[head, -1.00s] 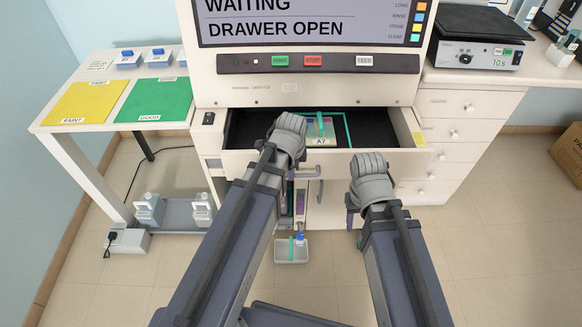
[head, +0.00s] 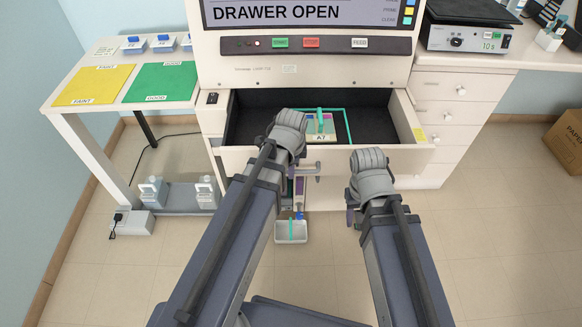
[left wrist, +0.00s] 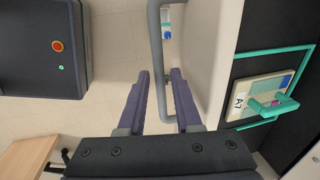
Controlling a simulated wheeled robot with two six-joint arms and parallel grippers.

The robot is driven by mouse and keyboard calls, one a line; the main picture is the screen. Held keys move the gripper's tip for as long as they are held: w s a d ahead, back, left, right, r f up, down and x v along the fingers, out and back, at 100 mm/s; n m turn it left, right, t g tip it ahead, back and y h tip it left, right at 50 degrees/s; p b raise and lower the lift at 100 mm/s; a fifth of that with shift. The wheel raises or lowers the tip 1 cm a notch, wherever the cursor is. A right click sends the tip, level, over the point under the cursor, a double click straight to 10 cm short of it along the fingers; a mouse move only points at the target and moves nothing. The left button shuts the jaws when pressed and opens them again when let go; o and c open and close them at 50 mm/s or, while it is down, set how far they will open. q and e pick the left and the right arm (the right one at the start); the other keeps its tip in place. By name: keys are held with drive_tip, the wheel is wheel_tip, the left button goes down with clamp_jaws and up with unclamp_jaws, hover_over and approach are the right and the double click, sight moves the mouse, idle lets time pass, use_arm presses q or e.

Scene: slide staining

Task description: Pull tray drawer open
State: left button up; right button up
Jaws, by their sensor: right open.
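The tray drawer (head: 385,155) sticks out of the white stainer cabinet, its dark inside showing. In it lies a slide tray labelled A7 (head: 320,138), with a teal grip, inside a teal outline; both also show in the left wrist view. The grey drawer handle (left wrist: 155,30) is on the drawer front. In the head view my left wrist hides most of that grip. My right gripper (head: 351,208) is open and empty, in front of the drawer's right part.
The screen (head: 300,14) reads DRAWER OPEN. A side table at the left carries a yellow mat (head: 93,85) and a green mat (head: 162,82). A small white bin (head: 291,232) stands below the drawer. A bench with drawers is at the right. The floor around is mostly clear.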

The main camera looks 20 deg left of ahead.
use_arm(q)
drive_tip(key=shift+o, duration=0.9)
wheel_tip(320, 180, up, 8)
drive_tip(key=s+p, duration=0.1)
drive_tip(key=p, duration=0.6)
drive_tip(key=shift+s+d+f+p, duration=0.15)
drive_tip(key=shift+s+d+p, duration=0.05)
drive_tip(key=shift+p, duration=0.2)
drive_tip(key=s+d+r+n+g+p, duration=0.2)
drive_tip(key=s+d+r+n+p, duration=0.3)
drive_tip(key=s+d+n, duration=0.4)
drive_tip(key=shift+s+d+n+g+y, duration=0.2)
drive_tip(key=shift+s+n+g+y, duration=0.15)
drive_tip(key=shift+s+n, duration=0.5)
